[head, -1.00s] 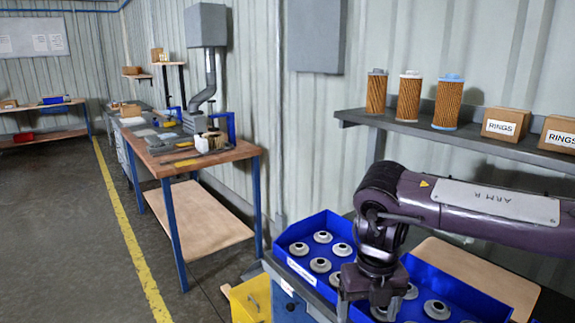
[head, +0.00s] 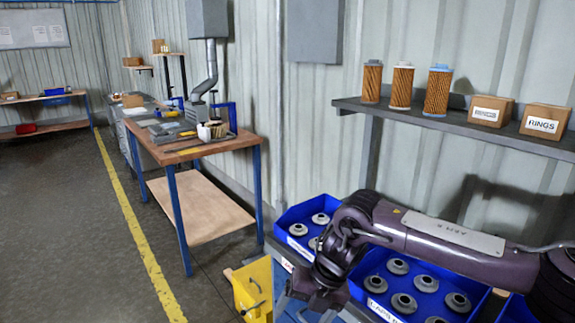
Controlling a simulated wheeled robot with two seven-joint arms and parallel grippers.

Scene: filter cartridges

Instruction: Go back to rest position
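My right arm comes in from the right and reaches across the blue bins. My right gripper (head: 308,300) points down at the lower middle, in front of the bins and beside the yellow bin. Its fingertips are partly cut off by the lower edge, so I cannot tell whether it is open or shut. No held object shows in it. My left arm and gripper are not in view. Three filter cartridges with orange pleats stand upright on the grey wall shelf: one with a dark cap (head: 372,82), one with a white cap (head: 402,86) and one with a blue cap (head: 438,90).
A left blue bin (head: 284,222) and a right blue bin (head: 366,292) hold grey round caps. Two cardboard boxes (head: 491,111) (head: 544,121) share the grey shelf (head: 455,126). A yellow bin (head: 250,288) hangs low. A wooden workbench (head: 228,146) stands left; floor before it is clear.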

